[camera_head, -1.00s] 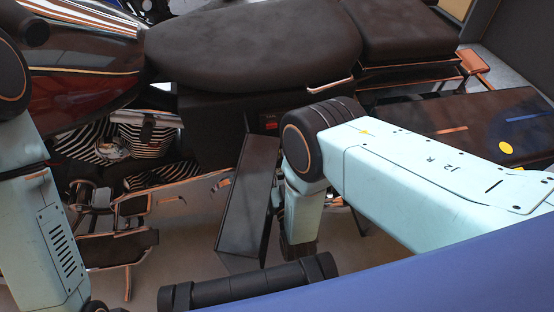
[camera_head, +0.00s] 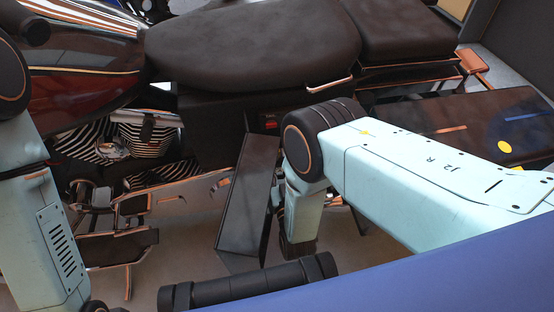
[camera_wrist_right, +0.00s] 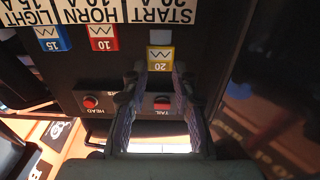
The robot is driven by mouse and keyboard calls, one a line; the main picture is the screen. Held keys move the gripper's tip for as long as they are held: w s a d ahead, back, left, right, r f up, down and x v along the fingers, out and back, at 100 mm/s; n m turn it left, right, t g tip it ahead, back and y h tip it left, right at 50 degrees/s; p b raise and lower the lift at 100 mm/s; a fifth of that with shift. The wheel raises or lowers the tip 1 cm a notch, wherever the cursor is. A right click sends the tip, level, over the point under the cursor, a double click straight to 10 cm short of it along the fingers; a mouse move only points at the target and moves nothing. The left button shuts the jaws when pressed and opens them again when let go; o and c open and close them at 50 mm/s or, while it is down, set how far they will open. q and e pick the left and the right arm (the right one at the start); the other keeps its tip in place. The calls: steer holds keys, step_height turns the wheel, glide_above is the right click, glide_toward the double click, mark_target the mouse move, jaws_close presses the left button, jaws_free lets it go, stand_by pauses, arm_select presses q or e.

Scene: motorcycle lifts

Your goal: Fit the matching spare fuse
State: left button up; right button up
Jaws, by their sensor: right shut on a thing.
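In the right wrist view my right gripper (camera_wrist_right: 159,75) is shut on a yellow fuse (camera_wrist_right: 160,54) marked 20. The fuse is in front of the dark panel (camera_wrist_right: 220,25), just below the label START 20A (camera_wrist_right: 160,10). A pale patch shows between label and fuse; I cannot tell whether the fuse is seated. A red fuse (camera_wrist_right: 102,39) marked 10 is under HORN and a blue fuse (camera_wrist_right: 50,39) marked 15 under LIGHT. In the head view my right fingers are hidden. My left arm shows at the left edge, its gripper out of view.
Red buttons labelled HEAD (camera_wrist_right: 90,102) and TAIL (camera_wrist_right: 162,102) are below the fuses, TAIL between my fingers. In the head view the motorcycle seat (camera_head: 250,45) is above the work area. A dark slanted panel (camera_head: 245,205) stands beside my right forearm. A dark surface (camera_head: 470,115) lies right.

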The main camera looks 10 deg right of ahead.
mark_target(274, 127)
steer(key=shift+w+f+b, duration=0.1)
steer(key=shift+f+b, duration=0.9)
steer(key=shift+f, duration=0.05)
stand_by(0.9)
steer(key=o, duration=0.8)
steer(key=shift+r, duration=0.1)
step_height(274, 127, up, 10)
steer(key=shift+f, duration=0.1)
stand_by(0.3)
stand_by(0.5)
